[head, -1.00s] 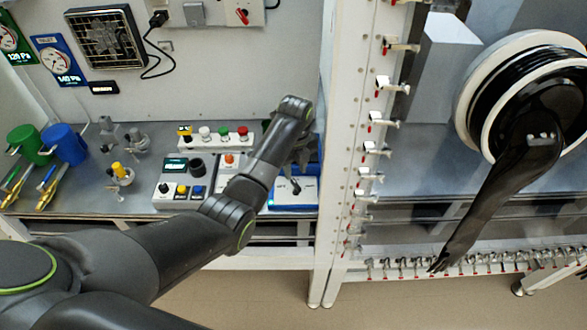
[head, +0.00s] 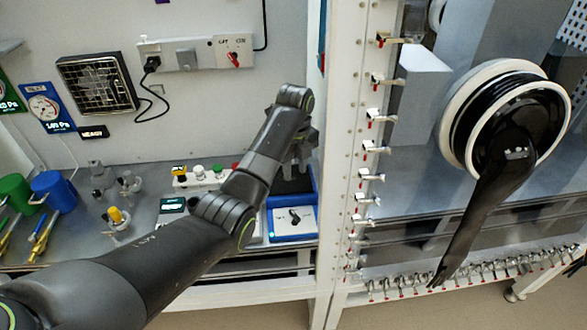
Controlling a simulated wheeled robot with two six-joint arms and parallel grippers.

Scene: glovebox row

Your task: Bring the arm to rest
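My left arm reaches in from the lower left over the grey bench. My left gripper (head: 300,150) hangs at the arm's far end, above the back of a blue tray. Its fingers are partly hidden behind the wrist, and I cannot tell whether they are apart or closed. The blue tray (head: 292,238) lies on the bench below it, with a white card and a small dark item (head: 294,216) in its front part. My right gripper is not in view.
A white frame post with clamps (head: 345,150) stands just right of the gripper. A black glove (head: 490,190) hangs from a port farther right. A row of buttons (head: 200,176), blue mug (head: 52,190) and valves (head: 118,218) stand left. A wall socket strip (head: 195,55) is behind.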

